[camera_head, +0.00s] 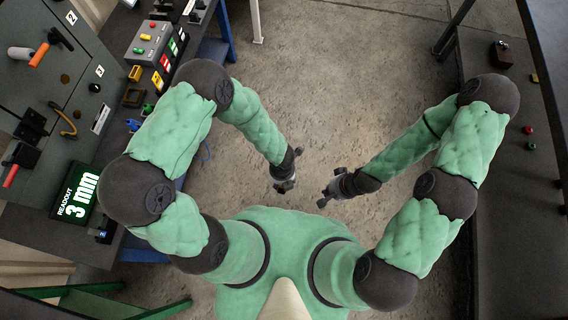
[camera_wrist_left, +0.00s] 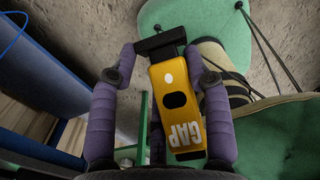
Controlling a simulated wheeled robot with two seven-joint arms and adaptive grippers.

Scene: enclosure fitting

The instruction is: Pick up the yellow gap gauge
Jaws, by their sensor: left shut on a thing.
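The yellow gap gauge (camera_wrist_left: 174,100), lettered GAP and with a dark end piece, is between the purple-padded fingers of my left gripper (camera_wrist_left: 160,68) in the left wrist view. That gripper is shut on it. In the head view my left gripper (camera_head: 285,184) hangs over the open floor, pointing down, and the gauge cannot be made out there. My right gripper (camera_head: 327,189) is beside it to the right, with its fingertips apart and nothing seen between them.
A dark table (camera_head: 510,200) at the right bears a red and a green knob. Bare floor lies between.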

